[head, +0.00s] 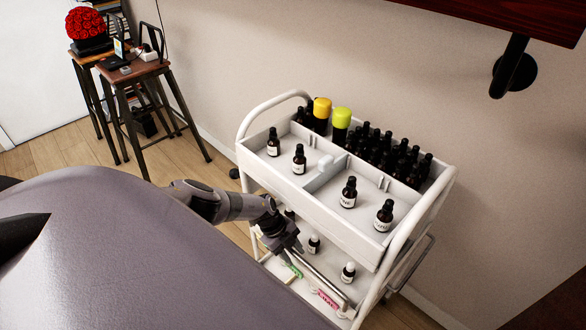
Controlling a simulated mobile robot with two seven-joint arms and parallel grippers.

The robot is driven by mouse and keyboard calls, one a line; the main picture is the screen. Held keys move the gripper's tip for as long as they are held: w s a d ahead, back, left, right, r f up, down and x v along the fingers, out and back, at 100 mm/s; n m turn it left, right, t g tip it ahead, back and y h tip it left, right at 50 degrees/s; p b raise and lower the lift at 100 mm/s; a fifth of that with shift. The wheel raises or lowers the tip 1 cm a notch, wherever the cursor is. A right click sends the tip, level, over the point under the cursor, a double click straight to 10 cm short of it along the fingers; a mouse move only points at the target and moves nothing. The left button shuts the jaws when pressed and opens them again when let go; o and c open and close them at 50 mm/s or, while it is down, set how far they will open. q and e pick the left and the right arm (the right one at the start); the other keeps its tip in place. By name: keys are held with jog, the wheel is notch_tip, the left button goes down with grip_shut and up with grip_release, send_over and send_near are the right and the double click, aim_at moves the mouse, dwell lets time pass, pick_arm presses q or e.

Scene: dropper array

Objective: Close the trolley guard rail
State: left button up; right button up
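The white trolley (330,210) stands against the wall, with a top tray of dropper bottles and a lower shelf (278,268). A thin silver bar, which looks like the guard rail (323,278), runs along the near side of the lower shelf. I cannot tell how far open or shut it stands. My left gripper (289,254) points down at the left end of this bar, below the top tray. It is dark and small here, so I cannot tell whether its fingers touch the bar or how far apart they are. My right gripper is not in view.
Dark bottles (349,192) and two bottles with yellow caps (342,118) stand in the top tray. Small bottles (348,272) and a pink-labelled item (327,300) are on the lower shelf. Stools (140,75) stand at the upper left, with bare floor (60,155) before them.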

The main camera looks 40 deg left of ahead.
pick_arm(q)
jog(key=p+v, duration=0.4)
jog(key=v, duration=0.2)
jog(key=shift+r, duration=0.15)
jog(key=shift+s+a, duration=0.1)
jog(key=shift+a, duration=0.1)
dwell(0.4)
